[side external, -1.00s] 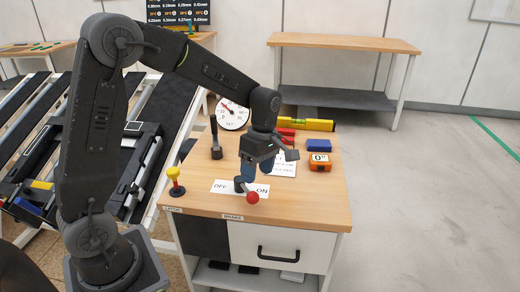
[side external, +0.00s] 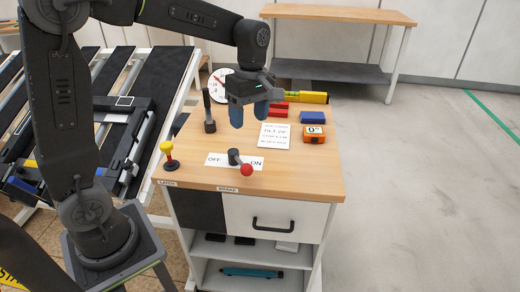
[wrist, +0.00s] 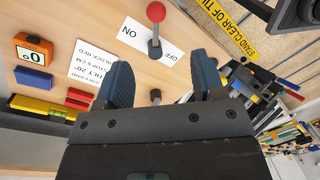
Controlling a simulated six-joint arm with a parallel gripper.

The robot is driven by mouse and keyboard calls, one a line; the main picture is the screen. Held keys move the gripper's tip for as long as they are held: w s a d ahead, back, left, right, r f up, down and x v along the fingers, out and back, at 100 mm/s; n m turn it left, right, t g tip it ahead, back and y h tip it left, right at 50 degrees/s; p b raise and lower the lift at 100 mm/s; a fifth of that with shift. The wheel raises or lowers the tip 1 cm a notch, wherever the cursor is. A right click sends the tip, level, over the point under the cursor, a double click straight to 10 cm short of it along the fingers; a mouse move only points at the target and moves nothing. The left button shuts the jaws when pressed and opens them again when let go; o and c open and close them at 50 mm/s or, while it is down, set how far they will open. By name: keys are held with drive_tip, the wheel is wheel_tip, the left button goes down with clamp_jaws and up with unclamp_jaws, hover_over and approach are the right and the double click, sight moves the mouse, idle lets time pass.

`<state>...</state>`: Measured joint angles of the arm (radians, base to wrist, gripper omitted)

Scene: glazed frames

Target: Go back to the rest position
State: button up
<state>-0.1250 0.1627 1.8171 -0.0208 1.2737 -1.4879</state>
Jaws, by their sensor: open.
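My gripper (side external: 250,112) is open and empty, raised above the wooden bench top, with its blue fingers pointing down. In the wrist view my gripper (wrist: 165,85) shows its two blue fingers spread apart. The brake switch (side external: 236,158), a dark knob with a red ball on its lever (side external: 246,170), stands on the OFF/ON plate (side external: 217,159). The red ball lies toward the ON side. The switch also shows beyond the fingers in the wrist view (wrist: 156,14). My gripper is clear of it.
A white card (side external: 274,136), an orange gauge (side external: 313,134), a blue block (side external: 312,117), red blocks (side external: 279,109) and a yellow level (side external: 308,97) lie at the right and back. The right floor is free.

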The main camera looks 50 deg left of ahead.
drive_tip(key=s+d+r+m+t, duration=0.1)
drive_tip(key=s+d+m+t, duration=0.1)
drive_tip(key=s+m, duration=0.6)
drive_tip(key=s+d+r+m+t, duration=0.2)
drive_tip(key=s+m+t, duration=0.2)
drive_tip(key=s+m, duration=0.4)
drive_tip(key=m, duration=0.2)
drive_tip(key=shift+s+d+m+t, duration=0.15)
drive_tip(key=shift+s+m+t, duration=0.15)
drive_tip(key=shift+t, duration=0.1)
drive_tip(key=shift+r, duration=0.1)
